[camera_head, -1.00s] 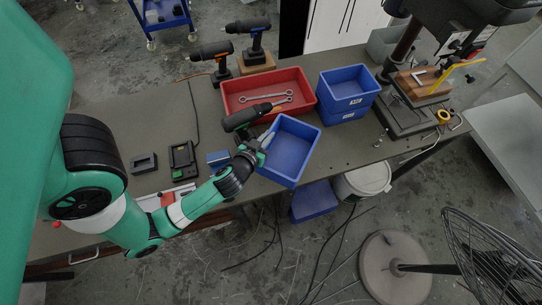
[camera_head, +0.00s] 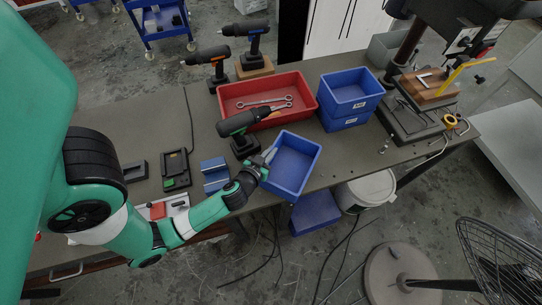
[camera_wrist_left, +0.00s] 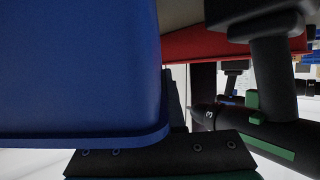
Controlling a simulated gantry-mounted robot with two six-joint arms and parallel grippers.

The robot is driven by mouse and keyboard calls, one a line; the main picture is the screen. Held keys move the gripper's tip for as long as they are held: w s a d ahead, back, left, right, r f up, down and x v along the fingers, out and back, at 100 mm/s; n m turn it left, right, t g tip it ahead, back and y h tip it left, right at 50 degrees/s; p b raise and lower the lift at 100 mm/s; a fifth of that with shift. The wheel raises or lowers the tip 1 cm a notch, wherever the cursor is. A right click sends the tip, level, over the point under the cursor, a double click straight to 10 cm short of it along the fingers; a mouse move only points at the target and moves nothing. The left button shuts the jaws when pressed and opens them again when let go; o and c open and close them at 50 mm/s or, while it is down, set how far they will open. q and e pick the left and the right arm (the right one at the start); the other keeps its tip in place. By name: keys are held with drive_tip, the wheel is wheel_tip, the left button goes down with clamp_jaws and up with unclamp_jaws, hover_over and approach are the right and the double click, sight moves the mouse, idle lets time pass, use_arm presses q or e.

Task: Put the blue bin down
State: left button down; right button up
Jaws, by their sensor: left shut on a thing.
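My left gripper (camera_head: 264,161) is shut on the left rim of an open, empty blue bin (camera_head: 292,163). The bin is at the table's front edge, to the right of the green drill and in front of the red bin. Whether its base touches the table cannot be told. In the left wrist view the wall of the blue bin (camera_wrist_left: 80,70) fills the left side, with my left gripper (camera_wrist_left: 172,100) against its edge. My right gripper is not in view.
A red bin (camera_head: 301,81) with wrenches stands behind; a green drill (camera_head: 238,124) stands close left of the held bin. Stacked blue bins (camera_head: 343,123) are at the back right, beside a drill press (camera_head: 403,45). Table space right of the held bin (camera_head: 360,152) is clear.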

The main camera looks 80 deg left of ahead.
use_arm(q)
drive_tip(key=shift+f, duration=0.95)
drive_tip(key=shift+r, duration=0.1)
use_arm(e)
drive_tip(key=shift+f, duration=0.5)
use_arm(q)
drive_tip(key=shift+f+b, duration=0.2)
drive_tip(key=shift+b, duration=0.1)
drive_tip(key=c, duration=1)
unclamp_jaws()
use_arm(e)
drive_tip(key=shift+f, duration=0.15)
